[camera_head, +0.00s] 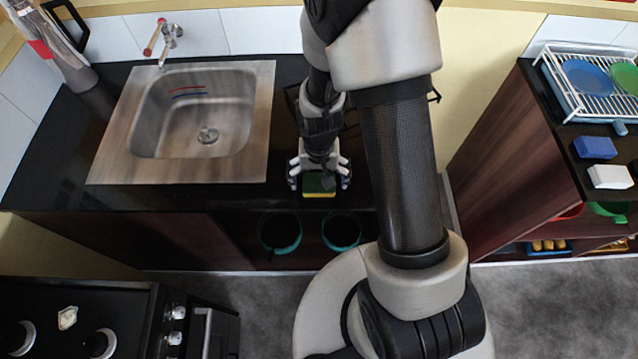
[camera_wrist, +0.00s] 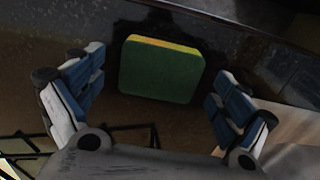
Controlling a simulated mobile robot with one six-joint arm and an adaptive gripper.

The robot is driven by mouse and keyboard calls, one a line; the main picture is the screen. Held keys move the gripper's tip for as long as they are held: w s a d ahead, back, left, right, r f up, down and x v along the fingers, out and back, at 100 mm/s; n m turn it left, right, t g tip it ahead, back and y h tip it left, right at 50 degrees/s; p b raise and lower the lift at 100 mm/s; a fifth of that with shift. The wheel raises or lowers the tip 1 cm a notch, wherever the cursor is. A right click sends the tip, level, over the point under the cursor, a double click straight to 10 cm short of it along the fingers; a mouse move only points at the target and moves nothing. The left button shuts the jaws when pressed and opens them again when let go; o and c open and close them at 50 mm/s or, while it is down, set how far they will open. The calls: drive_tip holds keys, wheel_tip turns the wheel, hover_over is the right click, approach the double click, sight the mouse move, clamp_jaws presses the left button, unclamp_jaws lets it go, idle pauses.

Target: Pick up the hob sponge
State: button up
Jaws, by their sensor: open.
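A green and yellow sponge (camera_head: 319,186) is at the front edge of the dark counter, right of the sink. In the wrist view the sponge (camera_wrist: 158,72) shows a broad green face and a thin yellow strip along its far edge. My gripper (camera_head: 319,177) is right over it, with its fingers apart. In the wrist view the fingers stand to the left and right of the sponge, with a gap on each side. A small pale crumpled thing (camera_head: 67,317) lies on the black stove at lower left; I cannot tell what it is.
A steel sink (camera_head: 190,115) with a tap (camera_head: 166,40) is left of my gripper. Two teal round containers (camera_head: 280,232) (camera_head: 342,230) are below the counter front. Blue (camera_head: 595,147) and white (camera_head: 610,176) blocks and a dish rack (camera_head: 560,85) are at right. Grey floor is partly clear.

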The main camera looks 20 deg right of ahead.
sight(319, 182)
drive_tip(key=c, duration=0.7)
drive_tip(key=shift+c, duration=0.5)
drive_tip(key=shift+r, duration=0.1)
wheel_tip(319, 182, up, 20)
drive_tip(key=p, duration=0.4)
drive_tip(key=shift+p, duration=0.3)
